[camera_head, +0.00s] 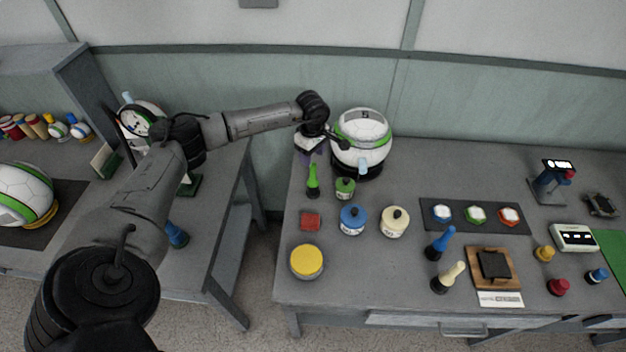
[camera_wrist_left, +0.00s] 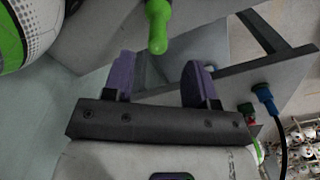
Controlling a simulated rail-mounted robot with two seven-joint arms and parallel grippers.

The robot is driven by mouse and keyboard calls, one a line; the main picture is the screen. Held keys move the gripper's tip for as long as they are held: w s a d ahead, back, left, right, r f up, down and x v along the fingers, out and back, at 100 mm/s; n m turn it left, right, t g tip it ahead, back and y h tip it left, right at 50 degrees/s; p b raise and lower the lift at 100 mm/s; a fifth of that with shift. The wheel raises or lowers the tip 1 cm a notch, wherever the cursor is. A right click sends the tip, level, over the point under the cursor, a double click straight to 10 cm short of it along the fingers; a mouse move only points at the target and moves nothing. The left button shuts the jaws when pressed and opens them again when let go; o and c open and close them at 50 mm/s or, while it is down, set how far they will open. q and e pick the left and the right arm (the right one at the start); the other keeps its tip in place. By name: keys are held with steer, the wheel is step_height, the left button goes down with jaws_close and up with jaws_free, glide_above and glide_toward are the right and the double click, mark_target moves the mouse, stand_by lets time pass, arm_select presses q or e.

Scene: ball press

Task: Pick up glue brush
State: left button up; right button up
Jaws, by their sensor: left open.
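A green-handled brush (camera_head: 313,180) stands upright near the left edge of the right-hand table. Its green handle (camera_wrist_left: 157,32) points toward my left gripper in the left wrist view. A blue-handled brush (camera_head: 440,243) and a cream-handled brush (camera_head: 449,277) stand farther right; I cannot tell which brush is the glue brush. My left gripper (camera_head: 312,150) is at the table's back left, just behind the green brush in the head view. Its purple fingers (camera_wrist_left: 158,80) are open and empty, with the green handle beyond the gap. My right gripper is not in view.
A white-green ball machine (camera_head: 361,140) stands close right of my left gripper. Green (camera_head: 345,188), blue (camera_head: 353,219) and cream (camera_head: 394,221) jars stand near the green brush. A red block (camera_head: 311,221) and yellow-lidded tin (camera_head: 307,261) lie in front.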

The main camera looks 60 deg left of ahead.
mark_target(313, 163)
arm_select(q)
steer(key=shift+f, duration=1.3)
step_height(313, 163, down, 5)
steer(key=shift+w+r, duration=0.1)
steer(key=shift+w, duration=0.05)
steer(key=shift+c, duration=0.8)
jaws_close()
